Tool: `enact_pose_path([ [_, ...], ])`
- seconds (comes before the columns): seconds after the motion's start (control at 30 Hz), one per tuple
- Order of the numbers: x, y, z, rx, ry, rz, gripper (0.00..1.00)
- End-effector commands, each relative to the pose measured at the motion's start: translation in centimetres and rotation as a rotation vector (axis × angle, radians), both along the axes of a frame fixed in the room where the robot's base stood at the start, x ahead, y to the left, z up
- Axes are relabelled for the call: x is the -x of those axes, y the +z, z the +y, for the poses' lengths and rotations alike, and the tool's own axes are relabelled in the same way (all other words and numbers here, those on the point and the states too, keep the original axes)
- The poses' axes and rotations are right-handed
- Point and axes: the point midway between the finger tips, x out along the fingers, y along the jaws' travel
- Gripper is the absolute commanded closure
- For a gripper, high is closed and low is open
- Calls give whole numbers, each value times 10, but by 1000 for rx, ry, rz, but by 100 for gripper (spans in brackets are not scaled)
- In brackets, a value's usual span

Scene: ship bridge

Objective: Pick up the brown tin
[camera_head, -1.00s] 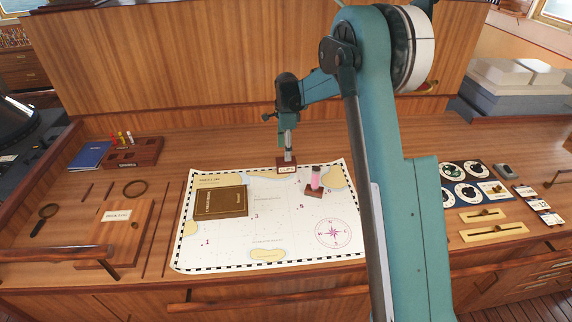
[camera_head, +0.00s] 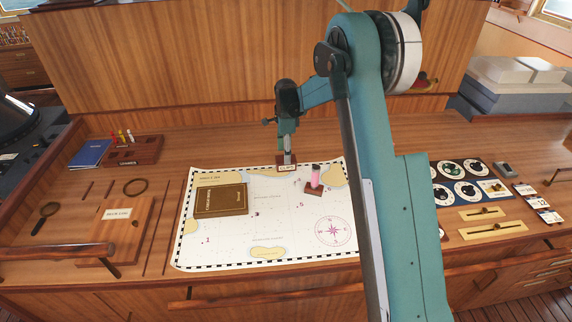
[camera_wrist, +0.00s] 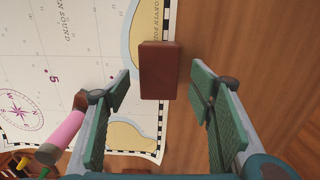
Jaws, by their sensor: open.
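The brown tin (camera_wrist: 159,70) is a small reddish-brown box at the chart's edge, partly over the chart's border. In the head view the tin (camera_head: 287,168) shows a pale label and stands at the far edge of the chart, just below my gripper (camera_head: 287,150). In the wrist view my gripper (camera_wrist: 161,88) is open, with one finger on each side of the tin's line and a gap to both sides. The tin appears to be ahead of the fingertips; I cannot tell the exact height between them.
The chart (camera_head: 285,225) carries a brown book (camera_head: 220,201). A pink object on a brown stand (camera_head: 315,180) is close right of the tin; it shows left of the fingers in the wrist view (camera_wrist: 65,128). A pen rack (camera_head: 132,152) stands left. Bare wood lies behind the tin.

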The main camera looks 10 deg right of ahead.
Motion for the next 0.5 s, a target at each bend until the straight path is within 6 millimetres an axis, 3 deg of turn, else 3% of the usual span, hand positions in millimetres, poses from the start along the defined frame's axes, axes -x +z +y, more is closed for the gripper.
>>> enact_pose_path([
  [0.27,0,-1,0,0,0,0,46],
  [0.5,1,-19,0,0,0,0,46],
])
